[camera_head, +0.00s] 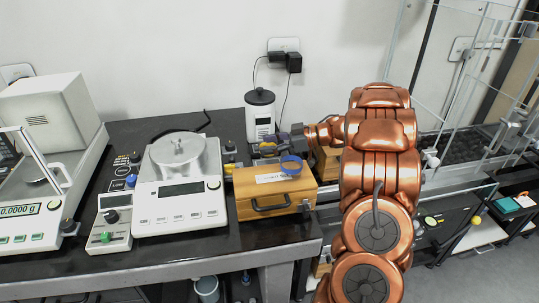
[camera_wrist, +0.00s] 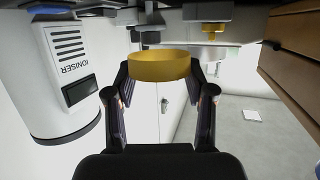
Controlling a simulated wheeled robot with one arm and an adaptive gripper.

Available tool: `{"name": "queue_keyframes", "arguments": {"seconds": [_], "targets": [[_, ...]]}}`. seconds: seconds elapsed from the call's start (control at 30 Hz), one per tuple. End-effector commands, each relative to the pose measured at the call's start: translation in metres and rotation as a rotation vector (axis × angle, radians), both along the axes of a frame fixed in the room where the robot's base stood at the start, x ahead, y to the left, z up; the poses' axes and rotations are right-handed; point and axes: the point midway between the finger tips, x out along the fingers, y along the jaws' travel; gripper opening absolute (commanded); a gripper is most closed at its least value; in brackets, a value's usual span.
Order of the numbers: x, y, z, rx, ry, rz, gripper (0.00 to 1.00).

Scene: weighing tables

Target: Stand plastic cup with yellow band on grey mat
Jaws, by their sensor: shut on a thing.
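The plastic cup's yellow band (camera_wrist: 160,66) shows between the fingertips in the wrist view. My gripper (camera_wrist: 159,80) is shut on this cup, with a finger at each side of the band. The rest of the cup is pale and hard to make out against the background. In the head view my gripper (camera_head: 272,147) is small and dark, behind the wooden box and in front of the ioniser. The cup cannot be told clearly there. I cannot pick out the grey mat in either view.
A white ioniser (camera_head: 260,115) stands behind my gripper and shows large in the wrist view (camera_wrist: 68,85). A balance (camera_head: 178,195) stands left on the dark table (camera_head: 255,235).

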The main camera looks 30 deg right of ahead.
Motion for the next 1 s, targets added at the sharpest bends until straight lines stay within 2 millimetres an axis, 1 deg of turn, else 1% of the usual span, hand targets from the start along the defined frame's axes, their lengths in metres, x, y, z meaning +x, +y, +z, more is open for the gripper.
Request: {"name": "queue_keyframes", "arguments": {"seconds": [0.07,0.23,0.33,0.77,0.8,1.0], "targets": [[0.0,0.0,-0.005,0.001,0.001,-0.001,0.35],[0.0,-0.001,-0.026,0.003,0.003,-0.003,0.35],[0.0,-0.001,-0.036,0.001,0.001,-0.005,0.35],[0.0,-0.001,-0.041,-0.001,0.001,-0.003,0.35],[0.0,-0.001,-0.041,-0.001,0.001,-0.003,0.58],[0.0,-0.001,-0.041,-0.001,0.001,-0.003,0.79]]}}
